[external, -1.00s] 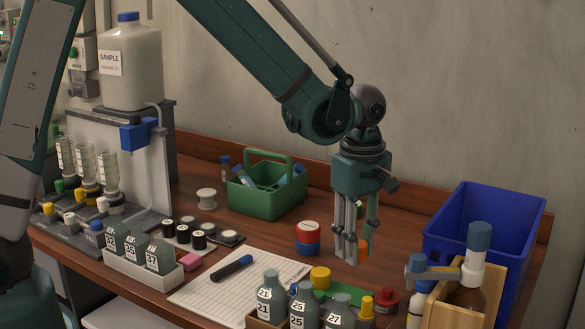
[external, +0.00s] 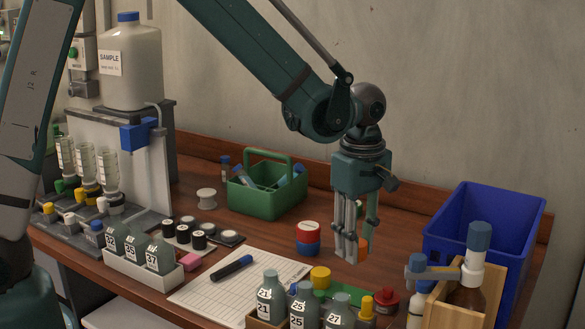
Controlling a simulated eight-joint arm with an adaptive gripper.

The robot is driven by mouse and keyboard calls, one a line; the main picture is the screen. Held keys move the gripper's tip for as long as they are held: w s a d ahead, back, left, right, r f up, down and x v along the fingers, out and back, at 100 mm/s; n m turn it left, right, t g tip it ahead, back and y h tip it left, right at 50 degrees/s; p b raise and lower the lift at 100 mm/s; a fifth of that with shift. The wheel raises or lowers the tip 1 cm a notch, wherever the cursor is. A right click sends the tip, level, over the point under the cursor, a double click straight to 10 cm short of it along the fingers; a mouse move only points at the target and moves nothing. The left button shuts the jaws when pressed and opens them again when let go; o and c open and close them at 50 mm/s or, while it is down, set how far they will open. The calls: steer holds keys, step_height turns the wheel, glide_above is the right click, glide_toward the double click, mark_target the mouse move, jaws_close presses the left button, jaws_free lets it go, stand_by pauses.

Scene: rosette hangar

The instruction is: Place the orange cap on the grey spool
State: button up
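The orange cap (external: 363,248) is on the table at the right, partly hidden behind the near fingers of my gripper (external: 354,250). My gripper points straight down with its fingertips low, around or right beside the cap. I cannot tell whether the fingers press on it. The grey spool (external: 206,198), pale grey in this light, stands upright on the table left of the green caddy. It is well away from my gripper, and nothing is seen on top of it.
The green caddy (external: 262,207) with a raised handle stands between spool and gripper. A red, white and blue stack of round containers (external: 308,240) is just left of my gripper. A blue bin (external: 437,243) and a wooden bottle rack (external: 497,286) are at the right.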

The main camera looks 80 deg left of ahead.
steer(key=shift+a, duration=0.1)
steer(key=s+a+r+n+p, duration=0.15)
steer(key=s+a, duration=0.35)
steer(key=a, duration=0.8)
steer(key=s+a+r+n+p, duration=0.1)
steer(key=s+a+n, duration=0.3)
steer(key=a, duration=1)
steer(key=s+a+r+n+p, duration=0.1)
steer(key=s+a, duration=0.5)
steer(key=a, duration=0.7)
steer(key=s+a+n+p, duration=0.1)
steer(key=s+a+n, duration=0.1)
steer(key=s+a, duration=1)
steer(key=shift+s+a+r+n+p, duration=0.2)
steer(key=shift+a+r+n+p, duration=0.15)
steer(key=shift+a, duration=0.3)
glide_above(207, 192)
steer(key=shift+f, duration=3.15)
steer(key=shift+f, duration=1.9)
